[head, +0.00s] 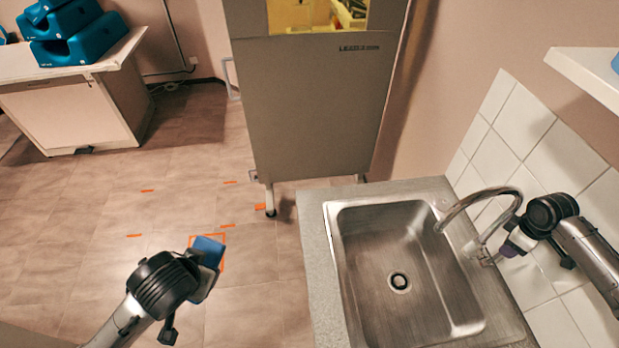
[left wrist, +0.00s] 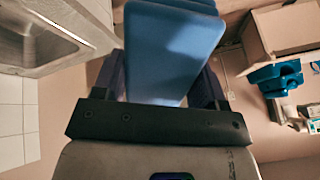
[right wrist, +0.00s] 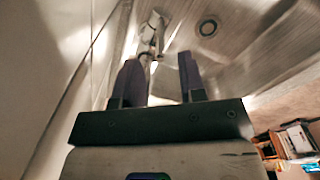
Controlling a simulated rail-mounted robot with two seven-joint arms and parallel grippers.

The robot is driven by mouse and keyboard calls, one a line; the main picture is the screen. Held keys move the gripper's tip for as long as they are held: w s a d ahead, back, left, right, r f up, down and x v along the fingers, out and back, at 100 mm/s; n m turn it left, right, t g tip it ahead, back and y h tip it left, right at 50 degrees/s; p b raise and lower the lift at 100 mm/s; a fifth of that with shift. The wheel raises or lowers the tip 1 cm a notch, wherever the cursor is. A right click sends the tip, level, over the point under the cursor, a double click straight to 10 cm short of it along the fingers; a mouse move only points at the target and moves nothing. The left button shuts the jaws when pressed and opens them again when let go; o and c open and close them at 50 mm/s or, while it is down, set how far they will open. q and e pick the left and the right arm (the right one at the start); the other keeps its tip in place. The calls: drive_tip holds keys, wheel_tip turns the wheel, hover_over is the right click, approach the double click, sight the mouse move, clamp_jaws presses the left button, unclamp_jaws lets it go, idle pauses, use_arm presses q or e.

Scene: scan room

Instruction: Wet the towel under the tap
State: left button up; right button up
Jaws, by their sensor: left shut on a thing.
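The blue towel (head: 209,247) is folded flat and held in my left gripper (head: 203,268), which is shut on it. The towel is over the floor, left of the sink and apart from it. In the left wrist view the towel (left wrist: 172,50) stands out between the fingers. The chrome tap (head: 483,195) arches over the right side of the steel sink (head: 375,255). My right gripper (head: 507,250) is beside the tap's base, at the wall side. In the right wrist view its fingers (right wrist: 160,75) are apart, with part of the tap (right wrist: 152,35) ahead between them. Contact cannot be told.
A grey counter (head: 318,250) surrounds the sink. White wall tiles (head: 555,165) and a shelf (head: 590,75) are at the right. A grey panel on wheels (head: 315,110) stands behind. A cabinet (head: 75,105) with blue cushions (head: 72,38) is far left. The floor between is clear.

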hover_over(490, 263)
drive_tip(key=shift+w+f, duration=0.1)
drive_tip(key=shift+f, duration=2.45)
drive_tip(key=shift+d, duration=0.1)
drive_tip(key=shift+c, duration=0.3)
clamp_jaws()
drive_tip(key=shift+r, duration=0.1)
